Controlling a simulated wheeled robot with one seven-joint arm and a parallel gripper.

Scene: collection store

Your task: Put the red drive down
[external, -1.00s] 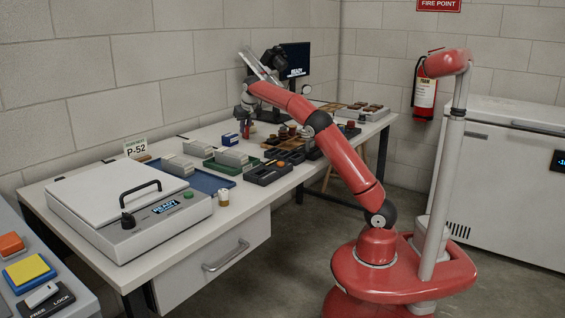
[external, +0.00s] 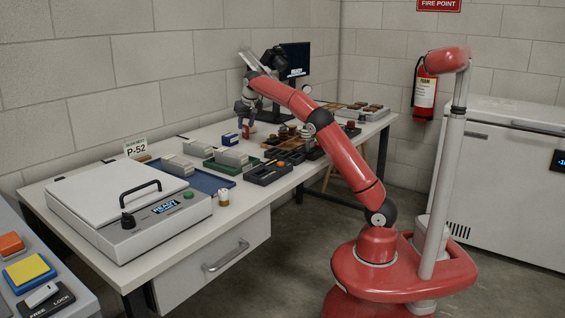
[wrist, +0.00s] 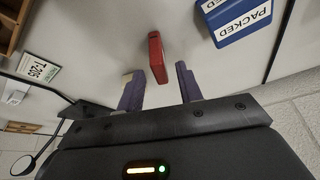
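There is a clear gap between each finger and the drive, and nothing is held. In the external view my gripper (external: 246,119) is just above the drive at the back of the table.
A blue box labelled PACKED (wrist: 238,18) lies close to the drive; it shows in the external view (external: 230,139) too. A T-205 sign (wrist: 38,67) and a wooden tray (wrist: 14,22) are on the other side.

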